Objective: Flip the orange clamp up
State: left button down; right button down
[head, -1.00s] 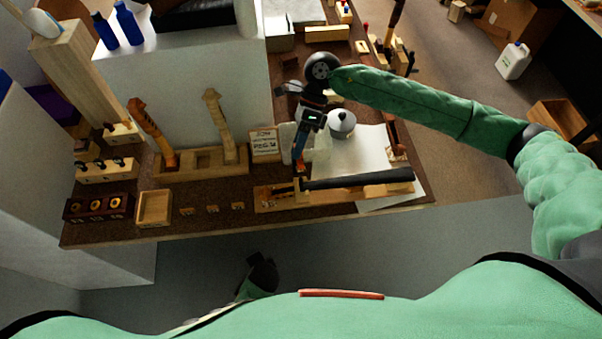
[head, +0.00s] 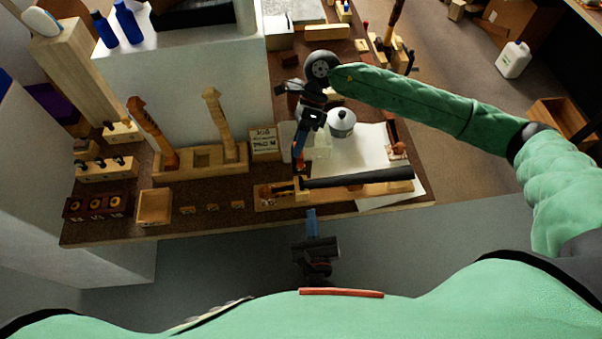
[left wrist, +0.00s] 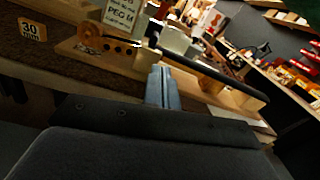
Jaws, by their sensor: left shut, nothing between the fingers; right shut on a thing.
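A long wooden jig (head: 385,190) lies near the bench's front edge with a black fingerboard (head: 360,177) along it; both show in the left wrist view, the jig (left wrist: 85,50) and the fingerboard (left wrist: 215,72). A small orange-brown part (head: 266,191) sits at the jig's left end; I cannot tell whether it is the orange clamp. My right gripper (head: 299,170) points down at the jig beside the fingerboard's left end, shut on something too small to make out. My left gripper (head: 311,212) is shut and empty just in front of the bench edge; its blue fingers (left wrist: 162,88) point at the jig.
A small job sign (head: 264,142) stands behind the jig. A wooden stand with carved necks (head: 200,162), an open wooden box (head: 154,207) and small number tags (head: 212,207) are to the left. A grey pot (head: 341,124) stands on white paper behind. The floor in front is clear.

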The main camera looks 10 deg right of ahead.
aim_at(301, 180)
pick_arm(q)
jog(key=shift+m+t+y, duration=0.3)
jog(key=shift+m+t, duration=0.6)
jog(key=w+r, duration=0.1)
jog(key=w, duration=0.2)
jog(key=w+a+r, duration=0.1)
jog(key=w+r, duration=0.1)
jog(key=w, duration=0.2)
jog(key=w+r, duration=0.2)
jog(key=w, duration=0.1)
jog(key=shift+w+a, duration=0.15)
jog(key=shift+w, duration=0.15)
jog(key=shift+r, duration=0.1)
